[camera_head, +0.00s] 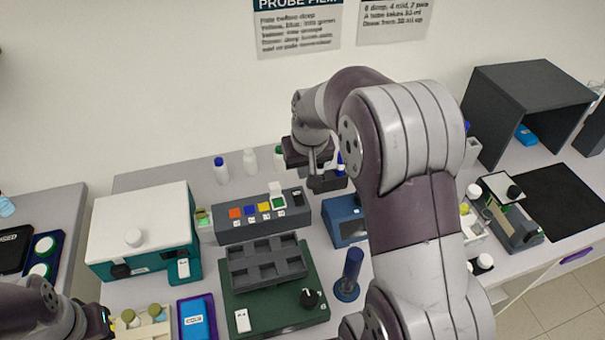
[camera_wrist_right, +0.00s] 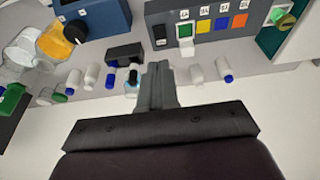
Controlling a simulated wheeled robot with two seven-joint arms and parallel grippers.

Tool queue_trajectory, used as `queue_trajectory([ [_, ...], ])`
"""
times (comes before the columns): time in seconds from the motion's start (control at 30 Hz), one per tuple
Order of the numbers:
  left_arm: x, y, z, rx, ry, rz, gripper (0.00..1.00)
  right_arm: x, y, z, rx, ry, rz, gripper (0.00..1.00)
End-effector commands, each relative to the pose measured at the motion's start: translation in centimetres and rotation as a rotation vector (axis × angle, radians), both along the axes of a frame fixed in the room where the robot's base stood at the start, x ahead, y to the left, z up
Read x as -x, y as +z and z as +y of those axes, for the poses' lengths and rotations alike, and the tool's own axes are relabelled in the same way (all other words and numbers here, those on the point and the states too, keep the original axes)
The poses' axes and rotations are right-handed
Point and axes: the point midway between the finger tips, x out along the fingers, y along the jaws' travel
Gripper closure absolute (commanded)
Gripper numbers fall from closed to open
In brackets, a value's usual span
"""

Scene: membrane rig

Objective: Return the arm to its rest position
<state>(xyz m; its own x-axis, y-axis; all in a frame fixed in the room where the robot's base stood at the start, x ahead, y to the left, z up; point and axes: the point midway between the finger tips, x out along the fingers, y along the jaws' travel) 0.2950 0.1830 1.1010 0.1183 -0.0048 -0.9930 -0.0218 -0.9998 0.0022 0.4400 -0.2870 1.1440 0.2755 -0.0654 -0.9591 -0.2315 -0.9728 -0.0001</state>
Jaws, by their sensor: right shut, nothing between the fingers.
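My right arm rises from the bottom of the head view and bends over toward the back of the bench. Its gripper (camera_head: 325,182) points down near the back, behind the blue box and to the right of the grey block with coloured squares. In the right wrist view the fingers (camera_wrist_right: 158,72) are together with nothing between them. Part of my left arm shows at the lower left of the head view; its gripper is not seen.
A grey block with coloured squares (camera_head: 262,222), a grey slotted rack (camera_head: 265,268) on a green plate and a blue box (camera_head: 345,222) stand close below the gripper. Bottles (camera_head: 250,162) line the back. A dark open-fronted box (camera_head: 530,85) stands at right.

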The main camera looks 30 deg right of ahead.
Motion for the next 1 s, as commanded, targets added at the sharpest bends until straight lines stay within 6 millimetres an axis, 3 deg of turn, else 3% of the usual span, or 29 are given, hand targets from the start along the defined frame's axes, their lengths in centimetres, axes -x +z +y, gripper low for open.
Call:
queue_trajectory([
  [0.53,0.0,0.0,0.0,0.000,0.000,0.000,1.00,0.2,-0.4,0.0,0.000,-0.005,-0.004,1.00],
  [0.63,0.0,0.0,0.0,0.000,0.000,0.000,1.00,3.0,-1.8,1.2,-0.010,0.001,0.033,1.00],
  [0.9,0.0,0.0,0.0,0.000,0.000,0.000,1.00,13.4,-4.4,8.5,-0.025,0.177,0.156,1.00],
  [1.0,0.0,0.0,0.0,0.000,0.000,0.000,1.00,14.8,-4.4,10.0,-0.022,0.238,0.171,1.00],
])
